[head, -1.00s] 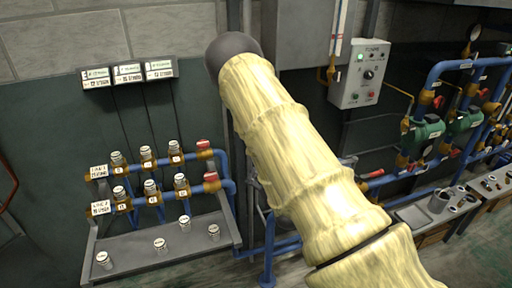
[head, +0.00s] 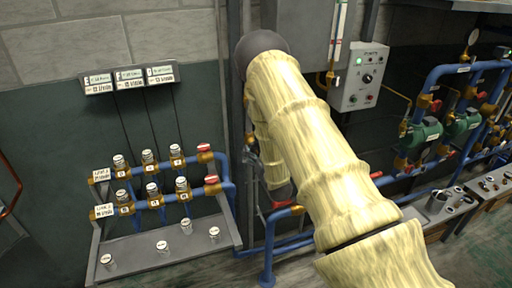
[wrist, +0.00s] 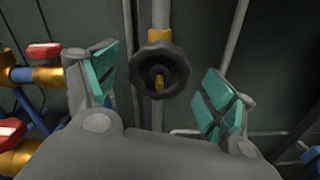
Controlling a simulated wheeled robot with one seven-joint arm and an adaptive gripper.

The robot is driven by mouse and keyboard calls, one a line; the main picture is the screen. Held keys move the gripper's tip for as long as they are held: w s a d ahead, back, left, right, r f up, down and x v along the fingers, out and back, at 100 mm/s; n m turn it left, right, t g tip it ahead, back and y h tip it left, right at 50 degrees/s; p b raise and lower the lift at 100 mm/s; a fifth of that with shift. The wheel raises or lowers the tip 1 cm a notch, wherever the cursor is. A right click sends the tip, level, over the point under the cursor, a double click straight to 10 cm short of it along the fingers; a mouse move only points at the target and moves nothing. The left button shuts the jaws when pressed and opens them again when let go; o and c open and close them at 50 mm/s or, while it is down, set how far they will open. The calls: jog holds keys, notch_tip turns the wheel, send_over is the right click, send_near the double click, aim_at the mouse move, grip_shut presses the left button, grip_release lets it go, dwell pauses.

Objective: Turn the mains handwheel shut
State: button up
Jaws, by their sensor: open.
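The mains handwheel (wrist: 149,56) is a dark, lobed wheel with a brass stem end at its centre, on a grey vertical pipe with a brass fitting above it. It shows near the top middle of the wrist view. My gripper (wrist: 160,86) is open and empty, with one teal-padded finger on each side of the wheel in the picture. A gap shows between each pad and the wheel; how far the wheel lies ahead of the fingertips I cannot tell. In the head view my arm covers most of this area, and I cannot make out the wheel there.
Blue pipes with red-handled valves (head: 204,148) and several small gauges stand over a grey bench (head: 165,262) at left. A control box (head: 362,76) with a green light hangs at right. More blue pipework and green pumps (head: 424,132) fill the right side.

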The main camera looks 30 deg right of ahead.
jog(key=shift+x, duration=1.2)
jog(key=c, duration=1)
jog(key=shift+d, duration=0.1)
jog(key=shift+c, duration=0.2)
jog(key=shift+f, duration=0.1)
jog(key=shift+f+m+b, duration=0.1)
jog(key=shift+m+b, duration=0.2)
jog(key=shift+b, duration=0.4)
